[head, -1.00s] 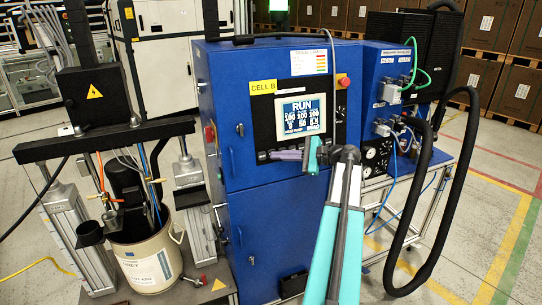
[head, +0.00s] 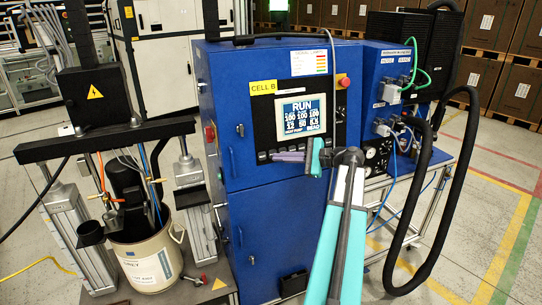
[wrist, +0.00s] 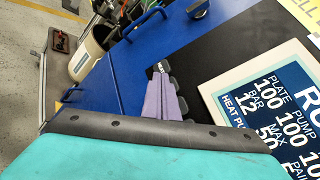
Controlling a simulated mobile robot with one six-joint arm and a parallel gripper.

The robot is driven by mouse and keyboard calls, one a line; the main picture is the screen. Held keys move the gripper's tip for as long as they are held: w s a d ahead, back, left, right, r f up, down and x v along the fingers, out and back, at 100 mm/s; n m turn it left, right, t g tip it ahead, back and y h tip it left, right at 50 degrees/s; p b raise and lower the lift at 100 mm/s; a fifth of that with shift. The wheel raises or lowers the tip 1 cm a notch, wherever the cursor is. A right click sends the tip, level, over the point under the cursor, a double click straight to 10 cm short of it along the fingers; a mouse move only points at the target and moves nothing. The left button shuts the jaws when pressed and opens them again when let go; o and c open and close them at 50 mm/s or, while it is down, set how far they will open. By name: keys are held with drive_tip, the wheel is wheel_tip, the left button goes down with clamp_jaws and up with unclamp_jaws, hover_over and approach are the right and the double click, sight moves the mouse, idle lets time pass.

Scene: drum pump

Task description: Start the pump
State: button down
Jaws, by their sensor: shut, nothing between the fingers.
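The blue control cabinet (head: 228,110) stands in the middle of the head view. Its screen (head: 306,115) is lit and reads RUN, with rows of numbers and labels along the bottom. The screen also shows in the wrist view (wrist: 275,100). A row of dark keys (head: 262,156) lies below the screen. My gripper (head: 275,157), with purple fingers, is shut and empty at this row. In the wrist view its fingers (wrist: 158,80) lie over part of the keys (wrist: 174,84). I cannot tell whether the tips touch a key. The drum (head: 150,262) stands under the pump frame at left.
A red button (head: 344,82) sits right of the screen, and a red rotary switch (head: 210,133) is on the cabinet's left side. A thick black hose (head: 462,180) loops down at right. Blue door handles (wrist: 145,22) stick out in the wrist view.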

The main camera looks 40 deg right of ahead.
drive_tip(key=s, duration=0.1)
drive_tip(key=s+a+p, duration=0.1)
drive_tip(key=s, duration=0.1)
drive_tip(key=s+r, duration=0.1)
drive_tip(key=shift+s+a, duration=0.25)
drive_tip(key=shift+a, duration=0.15)
idle(0.9)
